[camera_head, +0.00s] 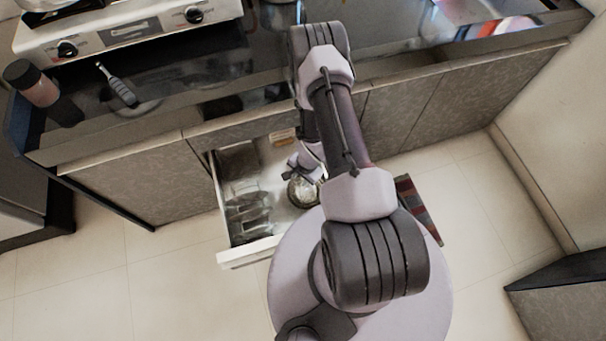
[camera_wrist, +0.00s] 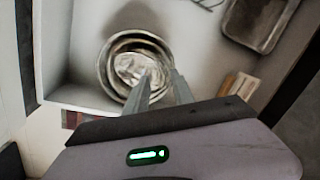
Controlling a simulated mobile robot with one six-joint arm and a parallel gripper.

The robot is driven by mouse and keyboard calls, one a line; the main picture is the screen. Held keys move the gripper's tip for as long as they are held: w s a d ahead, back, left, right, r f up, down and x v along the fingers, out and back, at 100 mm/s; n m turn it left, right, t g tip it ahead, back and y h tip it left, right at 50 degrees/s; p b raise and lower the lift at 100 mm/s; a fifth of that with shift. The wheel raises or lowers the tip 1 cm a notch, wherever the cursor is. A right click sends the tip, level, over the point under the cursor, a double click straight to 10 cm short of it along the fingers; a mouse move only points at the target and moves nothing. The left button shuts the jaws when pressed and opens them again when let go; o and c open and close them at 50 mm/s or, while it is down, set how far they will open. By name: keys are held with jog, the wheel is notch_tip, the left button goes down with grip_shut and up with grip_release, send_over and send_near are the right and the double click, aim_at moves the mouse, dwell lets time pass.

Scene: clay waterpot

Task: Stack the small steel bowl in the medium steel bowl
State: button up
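Round steel bowls sit in the open drawer. In the wrist view, a larger steel bowl (camera_wrist: 103,70) shows as an outer rim, with a second, smaller rim and a shiny steel inside (camera_wrist: 128,65) within it. This looks like one bowl inside another, but I cannot tell their sizes for sure. In the head view the steel bowl (camera_head: 303,192) shows partly behind my arm. My gripper (camera_wrist: 160,74) is at the bowls' right side in the wrist view. Its fingertips are apart, one over the bowl's inside and one near the right rim. I see nothing held between them.
The drawer (camera_head: 250,243) also holds a rectangular metal tray (camera_wrist: 232,30) and a small tan block (camera_wrist: 240,86). Drawer walls stand close around the bowls. The countertop (camera_head: 190,80) with a stove (camera_head: 130,25) lies above the drawer. A striped mat (camera_head: 418,210) lies on the floor.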

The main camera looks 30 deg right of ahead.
jog(key=b, duration=0.2)
send_over(299, 187)
notch_tip(299, 187, down, 5)
jog(key=shift+r, duration=0.1)
grip_shut()
dwell(1.3)
